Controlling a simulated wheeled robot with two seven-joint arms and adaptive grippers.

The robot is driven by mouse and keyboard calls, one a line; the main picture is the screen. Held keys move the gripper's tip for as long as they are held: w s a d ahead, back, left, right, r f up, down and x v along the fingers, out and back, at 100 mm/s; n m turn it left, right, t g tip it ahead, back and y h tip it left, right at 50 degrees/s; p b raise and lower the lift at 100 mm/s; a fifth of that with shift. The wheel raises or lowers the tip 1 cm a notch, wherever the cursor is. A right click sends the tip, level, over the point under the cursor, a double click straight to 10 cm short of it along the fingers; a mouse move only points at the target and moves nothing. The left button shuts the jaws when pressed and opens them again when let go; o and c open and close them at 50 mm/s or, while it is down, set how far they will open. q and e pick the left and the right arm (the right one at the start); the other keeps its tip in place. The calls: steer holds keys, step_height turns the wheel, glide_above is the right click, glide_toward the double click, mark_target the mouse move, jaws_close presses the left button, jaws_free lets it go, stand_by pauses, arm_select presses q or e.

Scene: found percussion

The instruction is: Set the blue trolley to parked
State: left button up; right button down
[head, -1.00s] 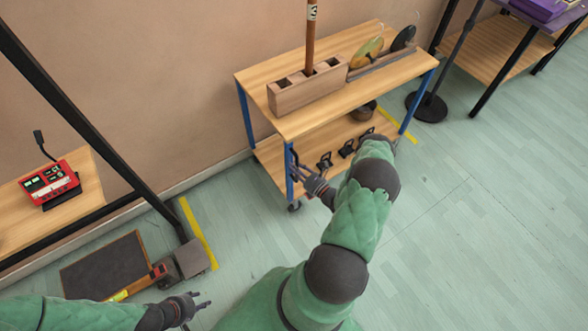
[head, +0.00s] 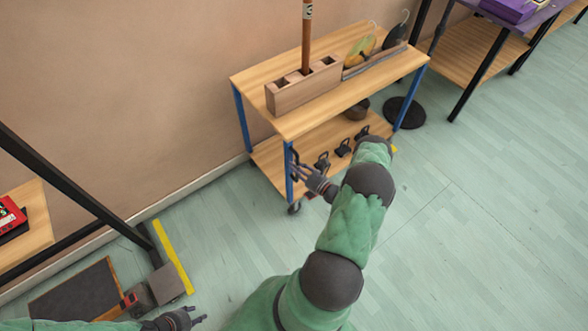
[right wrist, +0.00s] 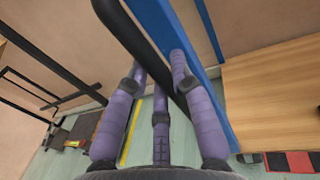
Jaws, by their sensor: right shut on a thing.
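The blue trolley (head: 245,122) has blue legs and two wooden shelves and stands along the wall. My right gripper (head: 312,180) is at its left end, by the near blue leg. In the right wrist view, the fingers of my right gripper (right wrist: 158,85) close around a black handle bar (right wrist: 138,40) beside the blue post (right wrist: 170,32). A yellow floor line (head: 173,257) lies clear to the left of the trolley. Another yellow line (head: 394,149) shows only slightly by its right end, mostly hidden. My left gripper (head: 195,319) is open and empty at the bottom edge.
The trolley carries a slotted wooden block (head: 300,93) with an upright stick, a rack of discs, and several black clamps below. A round black stand base (head: 408,114) is close to its right end. A purple-topped table (head: 545,22) is further right. Floor in front is open.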

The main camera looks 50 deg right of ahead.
steer(key=shift+s+d, duration=0.1)
steer(key=shift+d, duration=0.45)
steer(key=c, duration=1)
jaws_free()
steer(key=shift+d, duration=0.1)
steer(key=shift+c, duration=0.2)
steer(key=shift+s, duration=0.1)
steer(key=s, duration=1.1)
steer(key=shift+s+a, duration=0.4)
